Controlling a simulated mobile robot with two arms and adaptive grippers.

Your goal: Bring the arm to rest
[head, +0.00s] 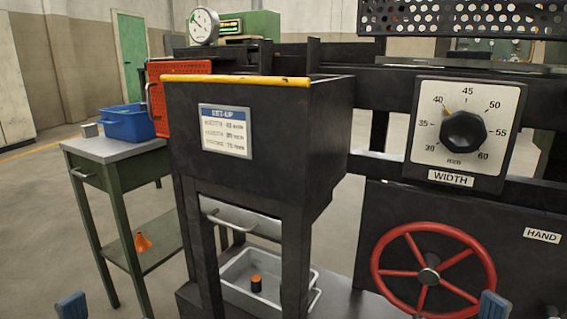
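Only small parts of my grippers show, at the bottom edge of the head view. A blue piece of my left gripper (72,306) shows at the lower left, in front of the green side table and apart from it. A blue piece of my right gripper (494,305) shows at the lower right, in front of the red handwheel (433,268). The rest of both grippers is cut off, so I cannot tell whether they are open or shut. I see nothing held. The black WIDTH knob (463,131) has its pointer near 40, and no gripper touches it.
A dark hopper (270,150) with a yellow rim bar and set-up card stands in the middle. A grey tray (235,271) below it holds a small dark cylinder with an orange top (256,284). A side table (115,149) at left carries a blue bin (128,125).

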